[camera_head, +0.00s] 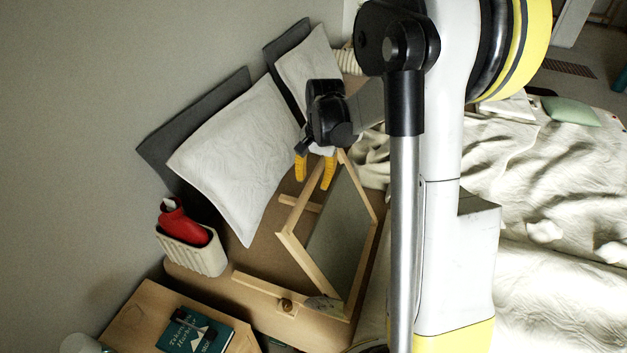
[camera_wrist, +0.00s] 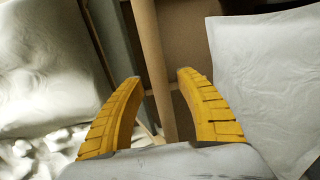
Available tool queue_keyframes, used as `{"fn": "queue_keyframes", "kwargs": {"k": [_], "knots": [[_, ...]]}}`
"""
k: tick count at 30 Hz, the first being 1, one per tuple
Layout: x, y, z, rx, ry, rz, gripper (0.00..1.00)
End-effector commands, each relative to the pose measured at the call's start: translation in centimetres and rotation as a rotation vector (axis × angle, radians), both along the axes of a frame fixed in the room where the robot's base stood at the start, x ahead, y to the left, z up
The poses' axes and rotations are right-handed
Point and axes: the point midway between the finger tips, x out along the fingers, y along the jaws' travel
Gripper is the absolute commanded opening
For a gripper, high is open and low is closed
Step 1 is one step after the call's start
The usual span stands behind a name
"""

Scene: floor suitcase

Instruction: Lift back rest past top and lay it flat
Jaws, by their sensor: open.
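The back rest (camera_head: 338,228) is a pale wooden frame with a grey panel, tilted up above a brown base on the bed. My gripper (camera_head: 313,184) is open and empty, with yellow fingers at the frame's upper end in the head view. In the wrist view, a wooden rail of the back rest (camera_wrist: 150,45) runs between the spread fingers of my gripper (camera_wrist: 160,75). I see no firm contact, and the depth between fingers and rail is hard to tell. My arm hides part of the right side in the head view.
White pillows (camera_head: 236,150) lean by the wall on the left. A pale basket (camera_head: 195,254) with a red bottle (camera_head: 184,226) stands at lower left. A teal book (camera_head: 196,331) lies on a bedside table. Rumpled bedding (camera_head: 545,190) covers the right.

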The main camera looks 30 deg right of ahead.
Motion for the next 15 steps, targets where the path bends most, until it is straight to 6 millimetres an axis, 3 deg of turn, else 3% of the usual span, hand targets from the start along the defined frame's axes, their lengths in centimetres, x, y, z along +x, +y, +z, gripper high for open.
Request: {"fn": "queue_keyframes", "kwargs": {"k": [6,10,11,15], "knots": [[0.01,0.0,0.02,0.0,0.0,0.0,0.42],[0.0,0.0,0.02,0.0,0.0,0.0,0.04],[0.0,0.0,0.02,0.0,0.0,0.0,0.0],[-0.01,-0.01,0.02,0.0,0.0,0.0,0.0]]}}
